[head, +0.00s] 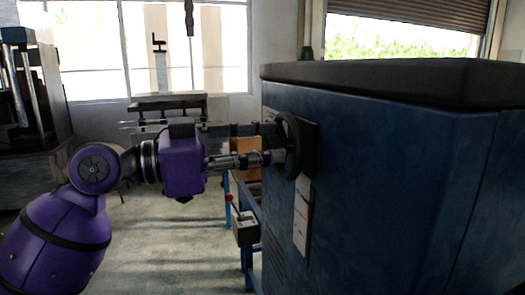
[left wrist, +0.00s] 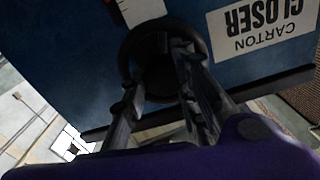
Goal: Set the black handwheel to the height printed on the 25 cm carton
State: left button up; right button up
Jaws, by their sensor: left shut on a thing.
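The black handwheel (head: 298,150) is on the side of the large blue carton closer (head: 385,190). It shows as a dark ring in the left wrist view (left wrist: 126,52). My left gripper (head: 279,143) is shut on the handwheel, with its two fingers reaching into the ring in the left wrist view (left wrist: 155,72). A white scale strip (head: 301,222) with a red pointer (head: 309,203) hangs below the wheel. Its marks are too small to read. A brown carton (head: 246,147) stands behind the gripper, partly hidden; no print on it is legible. My right gripper is not in view.
A blue-legged stand or conveyor (head: 246,262) with a grey control box (head: 246,231) and red-knobbed lever stands below my left gripper. A white CARTON CLOSER label (left wrist: 262,27) is beside the wheel. Open floor (head: 160,245) lies at left.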

pick_arm(q)
jog(key=shift+s+d+f, duration=0.1)
jog(key=shift+s, duration=0.1)
jog(key=o, duration=1)
jog(key=shift+c, duration=0.2)
jog(key=shift+o, duration=0.2)
jog(key=shift+s, duration=0.2)
jog(key=shift+w, duration=0.1)
jog(key=shift+w, duration=0.1)
jog(key=v, duration=1.2)
